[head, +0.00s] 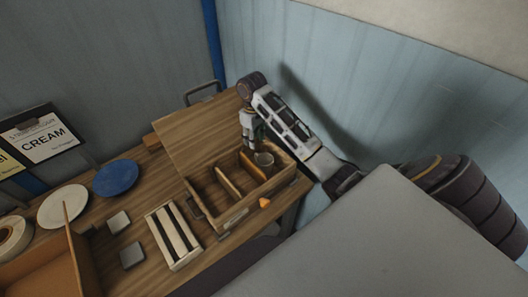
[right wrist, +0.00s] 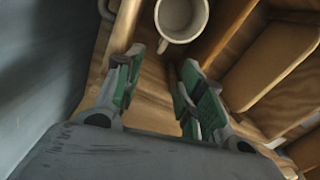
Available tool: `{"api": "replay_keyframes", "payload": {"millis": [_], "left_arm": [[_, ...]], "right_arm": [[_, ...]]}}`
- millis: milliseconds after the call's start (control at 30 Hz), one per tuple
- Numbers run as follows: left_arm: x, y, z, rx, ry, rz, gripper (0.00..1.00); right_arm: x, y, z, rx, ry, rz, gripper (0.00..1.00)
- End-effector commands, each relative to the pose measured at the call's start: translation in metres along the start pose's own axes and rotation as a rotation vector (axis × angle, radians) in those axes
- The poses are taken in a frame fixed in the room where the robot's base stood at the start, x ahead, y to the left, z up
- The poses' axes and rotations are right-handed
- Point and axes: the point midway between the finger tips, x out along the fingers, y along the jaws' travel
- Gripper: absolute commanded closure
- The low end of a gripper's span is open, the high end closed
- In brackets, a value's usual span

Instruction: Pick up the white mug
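The white mug (right wrist: 163,34) shows at the top of the right wrist view, cut off by the frame edge, with its open mouth facing the camera and its handle at the lower left. In the head view the mug (head: 264,160) looks grey and stands in the right-hand compartment of an open wooden box (head: 219,225). My right gripper (right wrist: 163,66) is open and empty, its green-padded fingers apart just short of the mug. In the head view my right gripper (head: 252,137) is over the box's back right side, beside the mug. My left gripper is not in view.
The box's raised lid (head: 195,128) stands behind, and dividers (head: 228,181) split its inside. A slatted wooden rack (head: 173,236), a blue plate (head: 116,178) and a white plate (head: 62,207) are to the left. An orange object (head: 265,203) is at the box's front.

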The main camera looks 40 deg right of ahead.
Motion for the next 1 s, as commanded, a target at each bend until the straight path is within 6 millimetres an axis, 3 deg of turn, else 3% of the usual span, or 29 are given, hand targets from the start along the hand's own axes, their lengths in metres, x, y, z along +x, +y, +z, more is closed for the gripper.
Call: {"api": "replay_keyframes", "payload": {"millis": [533,1000], "left_arm": [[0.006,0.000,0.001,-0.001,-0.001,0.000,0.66],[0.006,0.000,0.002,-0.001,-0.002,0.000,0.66]], "right_arm": [[0.037,-0.001,0.002,0.002,-0.006,-0.003,0.61],[0.042,0.000,0.002,0.001,-0.005,-0.002,0.61]]}}
